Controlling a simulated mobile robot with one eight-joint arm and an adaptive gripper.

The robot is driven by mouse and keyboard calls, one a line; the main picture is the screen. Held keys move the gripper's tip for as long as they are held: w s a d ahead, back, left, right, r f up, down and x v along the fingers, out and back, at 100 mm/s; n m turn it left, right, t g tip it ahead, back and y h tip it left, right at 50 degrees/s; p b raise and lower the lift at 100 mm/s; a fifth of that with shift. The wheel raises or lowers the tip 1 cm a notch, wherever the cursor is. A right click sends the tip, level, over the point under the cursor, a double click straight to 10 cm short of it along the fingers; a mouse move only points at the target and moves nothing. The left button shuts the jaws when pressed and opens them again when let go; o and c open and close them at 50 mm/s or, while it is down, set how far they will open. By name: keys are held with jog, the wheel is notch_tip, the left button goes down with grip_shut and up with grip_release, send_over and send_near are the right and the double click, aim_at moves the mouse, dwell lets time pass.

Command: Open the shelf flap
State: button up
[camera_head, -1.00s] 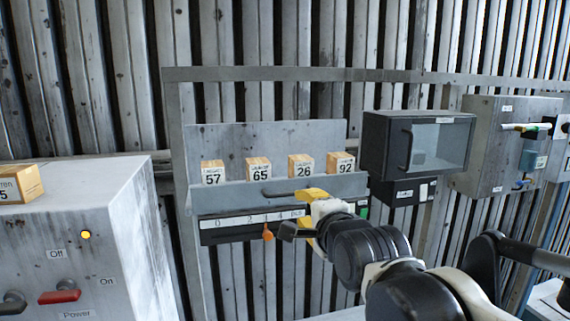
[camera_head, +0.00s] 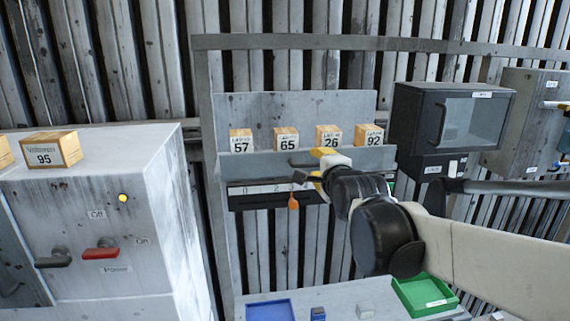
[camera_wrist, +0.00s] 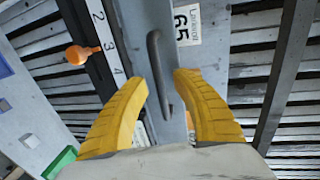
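The shelf flap (camera_head: 255,166) is a grey front panel with a dark bar handle (camera_head: 298,163), below a row of numbered boxes. It appears upright along the shelf front. My gripper (camera_head: 318,166) is at the right part of the handle, its yellow fingers apart. In the wrist view, the flap (camera_wrist: 146,14) runs up the picture, and the handle (camera_wrist: 156,60) lies between the two open fingers (camera_wrist: 160,80) in the picture. A gap shows on each side of the handle. Depth between fingers and handle is hard to tell.
Boxes 57 (camera_head: 241,141), 65 (camera_head: 286,139), 26 (camera_head: 328,136) and 92 (camera_head: 370,135) stand behind the flap. A numbered scale with an orange knob (camera_head: 293,203) is below. A dark windowed cabinet (camera_head: 415,115) is right; a grey switch cabinet (camera_head: 95,215) is left.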

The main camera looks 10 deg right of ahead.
grip_shut()
jog(key=shift+f+b, duration=0.15)
jog(key=shift+b, duration=0.2)
